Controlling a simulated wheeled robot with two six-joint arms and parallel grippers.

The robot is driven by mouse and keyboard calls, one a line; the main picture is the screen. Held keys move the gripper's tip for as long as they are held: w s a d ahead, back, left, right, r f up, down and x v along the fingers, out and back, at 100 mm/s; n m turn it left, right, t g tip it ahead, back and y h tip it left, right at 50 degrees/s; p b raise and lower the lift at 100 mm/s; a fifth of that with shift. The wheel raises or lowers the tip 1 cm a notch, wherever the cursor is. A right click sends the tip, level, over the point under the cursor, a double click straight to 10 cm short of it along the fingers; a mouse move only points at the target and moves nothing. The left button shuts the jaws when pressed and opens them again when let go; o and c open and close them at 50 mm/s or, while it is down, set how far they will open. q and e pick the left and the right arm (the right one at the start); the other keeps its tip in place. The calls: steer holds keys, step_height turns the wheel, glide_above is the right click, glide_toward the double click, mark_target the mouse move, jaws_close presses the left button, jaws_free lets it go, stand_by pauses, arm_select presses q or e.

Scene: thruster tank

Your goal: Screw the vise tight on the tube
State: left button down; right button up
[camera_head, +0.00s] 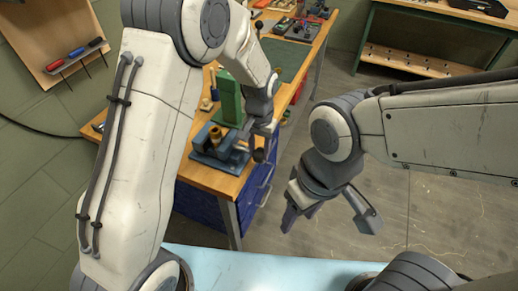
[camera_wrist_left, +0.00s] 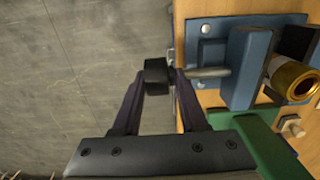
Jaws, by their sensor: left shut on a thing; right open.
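The blue vise (camera_head: 221,154) stands at the near end of the wooden workbench. In the left wrist view the vise (camera_wrist_left: 247,62) is at the upper right, with a metal rod (camera_wrist_left: 208,72) reaching left from it to a dark handle knob (camera_wrist_left: 156,71). The brass tube (camera_head: 215,134) stands between the vise jaws; its open end (camera_wrist_left: 299,84) shows in the left wrist view. My left gripper (camera_wrist_left: 160,82) is shut on the vise handle, its fingertips on either side of the knob. My right gripper (camera_head: 329,210) is open and empty, away from the bench over the floor.
A green block-like fixture (camera_head: 228,99) stands just behind the vise. Tools and parts lie farther along the workbench (camera_head: 212,178). A second bench (camera_head: 430,18) is at the back right. A light-blue surface (camera_head: 260,270) is in the foreground. Open floor lies right of the workbench.

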arm_select(q)
steer(key=shift+w+d+r+g+y+p, duration=0.1)
steer(key=shift+d+r+g+y+p, duration=0.1)
steer(key=shift+g+p, duration=0.55)
steer(key=shift+w+d+r+g+y+p, duration=0.1)
steer(key=shift+d+g+y+p, duration=0.15)
steer(key=shift+p, duration=0.9)
steer(key=shift+w+f+g+y+p, duration=0.15)
steer(key=shift+f+g+y+p, duration=0.15)
steer(key=shift+g+p, duration=0.65)
steer(key=shift+w+f+g, duration=0.1)
steer(key=shift+f+g, duration=0.1)
steer(key=shift+g, duration=0.55)
steer(key=shift+w+d+g+y+b, duration=0.1)
steer(key=shift+g+y+b, duration=0.25)
steer(key=shift+g, duration=0.05)
steer(key=c, duration=0.7)
jaws_free()
steer(key=shift+o, duration=0.5)
steer(key=shift+d, duration=0.1)
